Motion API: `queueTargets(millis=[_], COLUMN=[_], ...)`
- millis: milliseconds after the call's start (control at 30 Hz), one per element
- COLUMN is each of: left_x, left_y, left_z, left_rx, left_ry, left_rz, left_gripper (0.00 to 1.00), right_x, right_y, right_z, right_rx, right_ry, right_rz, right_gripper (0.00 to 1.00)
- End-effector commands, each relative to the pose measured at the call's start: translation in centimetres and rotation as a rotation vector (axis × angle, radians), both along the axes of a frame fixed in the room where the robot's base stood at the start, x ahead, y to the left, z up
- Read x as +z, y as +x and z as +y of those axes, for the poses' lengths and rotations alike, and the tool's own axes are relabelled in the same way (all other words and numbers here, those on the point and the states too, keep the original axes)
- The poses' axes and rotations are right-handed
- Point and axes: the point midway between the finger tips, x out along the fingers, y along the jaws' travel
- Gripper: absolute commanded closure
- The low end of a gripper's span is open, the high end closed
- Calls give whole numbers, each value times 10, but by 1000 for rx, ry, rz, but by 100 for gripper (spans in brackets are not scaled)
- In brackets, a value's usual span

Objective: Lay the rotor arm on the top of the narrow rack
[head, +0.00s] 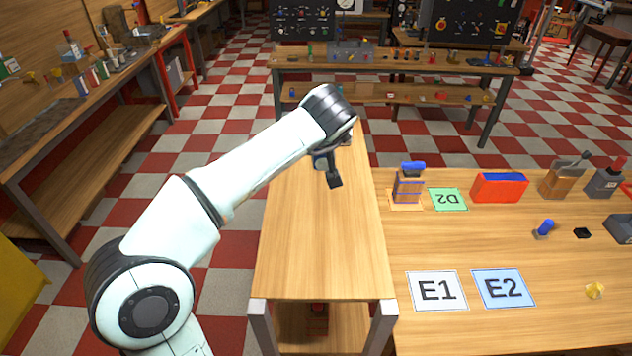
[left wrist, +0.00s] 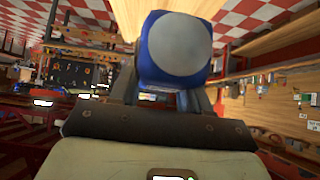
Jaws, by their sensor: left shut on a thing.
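The narrow rack (head: 315,250) is a long wooden bench-like stand in the middle of the head view, with a bare top and grey legs. My left gripper (head: 331,168) is above the far part of this top. It is shut on a blue piece with a round grey end, which I take for the rotor arm (left wrist: 175,48). In the left wrist view it sits between the dark fingers and hides much of what lies behind it. In the head view my wrist mostly hides it; a gap to the rack top cannot be judged. My right gripper is not in view.
A wooden table (head: 535,240) adjoins the rack on the right. It bears a green D2 card (head: 447,199), white E1 card (head: 437,290), blue E2 card (head: 503,288), an orange-red box (head: 498,187) and small parts. The rack's near top is clear.

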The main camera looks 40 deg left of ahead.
Motion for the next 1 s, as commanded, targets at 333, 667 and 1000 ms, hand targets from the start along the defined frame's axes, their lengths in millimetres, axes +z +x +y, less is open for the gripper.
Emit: queueTargets(millis=[333, 667, 1000], left_x=[-85, -140, -192], left_y=[-1, -1, -2], left_z=[1, 0, 0], left_rx=[0, 0, 0], left_ry=[1, 0, 1], left_rz=[7, 4, 7], left_gripper=[96, 96, 96], right_x=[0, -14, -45], right_y=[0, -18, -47], right_z=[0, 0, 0], right_rx=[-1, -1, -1], right_ry=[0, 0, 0], right_rz=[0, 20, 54], right_gripper=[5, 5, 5])
